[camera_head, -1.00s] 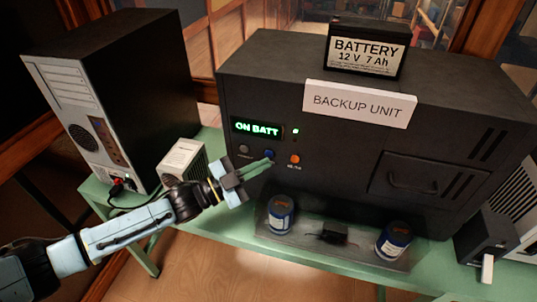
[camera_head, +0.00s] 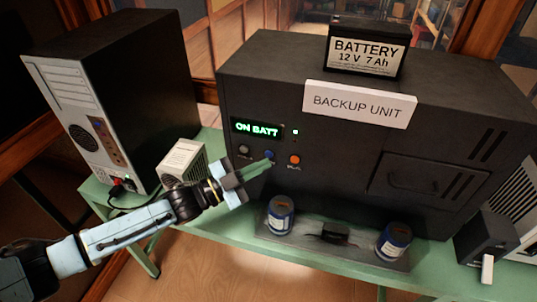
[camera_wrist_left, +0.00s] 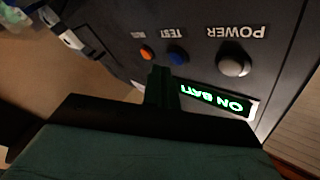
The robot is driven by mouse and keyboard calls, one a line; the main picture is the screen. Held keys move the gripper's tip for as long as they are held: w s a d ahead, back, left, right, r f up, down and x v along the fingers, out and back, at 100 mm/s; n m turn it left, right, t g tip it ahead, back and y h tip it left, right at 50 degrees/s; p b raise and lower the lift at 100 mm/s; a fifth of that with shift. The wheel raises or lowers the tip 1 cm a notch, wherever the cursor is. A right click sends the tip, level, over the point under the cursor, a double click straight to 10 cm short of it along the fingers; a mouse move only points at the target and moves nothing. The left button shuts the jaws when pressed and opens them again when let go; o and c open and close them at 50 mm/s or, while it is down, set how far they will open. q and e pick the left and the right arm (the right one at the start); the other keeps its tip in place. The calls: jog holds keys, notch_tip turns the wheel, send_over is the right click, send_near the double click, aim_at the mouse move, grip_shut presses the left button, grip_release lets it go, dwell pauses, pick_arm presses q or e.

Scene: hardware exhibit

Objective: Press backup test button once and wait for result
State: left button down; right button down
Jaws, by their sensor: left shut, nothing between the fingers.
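The black backup unit (camera_head: 320,165) stands on the green bench with its "BACKUP UNIT" label (camera_head: 360,104). Its display (camera_head: 257,129) glows green and reads "ON BATT". Below it are a grey power button (camera_head: 244,149), a blue test button (camera_head: 269,154) and an orange button (camera_head: 294,160). In the left wrist view the blue button (camera_wrist_left: 177,55) is labelled "TEST". My left gripper (camera_head: 266,164) is shut and empty, its tips just below the blue button in the head view. In the left wrist view its fingers (camera_wrist_left: 161,75) point at it; I cannot tell whether they touch. My right gripper is not in view.
A black computer tower (camera_head: 115,90) and a small beige box (camera_head: 183,162) stand left. A battery (camera_head: 366,47) sits on top of the unit. A tray (camera_head: 318,250) in front holds two cans (camera_head: 281,214) and a small dark part. A dark box (camera_head: 487,238) stands right.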

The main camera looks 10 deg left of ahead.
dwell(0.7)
pick_arm(q)
jog(key=shift+w, duration=0.45)
jog(key=shift+w+b, duration=0.4)
dwell(0.5)
jog(key=shift+s, duration=0.1)
jog(key=shift+s+p, duration=0.55)
jog(key=shift+s, duration=0.2)
jog(key=s+p, duration=0.3)
jog(key=s, duration=0.2)
jog(key=shift+a, duration=0.1)
